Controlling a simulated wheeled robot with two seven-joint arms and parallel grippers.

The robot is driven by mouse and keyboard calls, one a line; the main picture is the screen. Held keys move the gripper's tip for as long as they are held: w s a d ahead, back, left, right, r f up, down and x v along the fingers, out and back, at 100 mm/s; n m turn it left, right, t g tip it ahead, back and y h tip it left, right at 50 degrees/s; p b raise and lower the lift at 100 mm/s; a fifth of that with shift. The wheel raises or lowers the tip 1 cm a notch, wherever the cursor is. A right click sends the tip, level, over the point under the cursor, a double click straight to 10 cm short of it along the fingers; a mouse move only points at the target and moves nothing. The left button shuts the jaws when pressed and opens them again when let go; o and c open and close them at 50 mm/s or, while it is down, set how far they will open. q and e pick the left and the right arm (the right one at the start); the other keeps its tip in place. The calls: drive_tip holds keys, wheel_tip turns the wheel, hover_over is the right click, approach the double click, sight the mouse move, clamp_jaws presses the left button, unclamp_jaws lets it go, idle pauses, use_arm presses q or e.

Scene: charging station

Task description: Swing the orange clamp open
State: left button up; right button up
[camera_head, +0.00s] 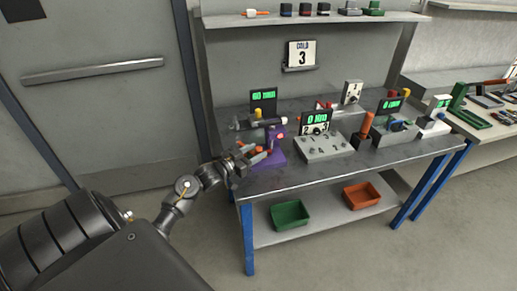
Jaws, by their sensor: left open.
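A small orange part (256,151), which looks like the orange clamp, shows at the left side of a purple stand (275,153) near the workbench's left end. It is too small to tell how far it is swung. My left gripper (250,158) is open, at the bench's left edge, right beside the orange part and the stand. I cannot tell whether it touches them. Its fingers partly cover the area. My right gripper is not in view.
A grey block with knobs (325,146) stands right of the purple stand, and an orange upright handle (365,127) is further right. Small displays (263,97) stand behind. Green (290,214) and orange (362,196) bins sit on the lower shelf. The bench's front strip (335,168) is clear.

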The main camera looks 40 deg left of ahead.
use_arm(q)
drive_tip(key=shift+w+d, duration=0.15)
drive_tip(key=shift+w, duration=0.85)
clamp_jaws()
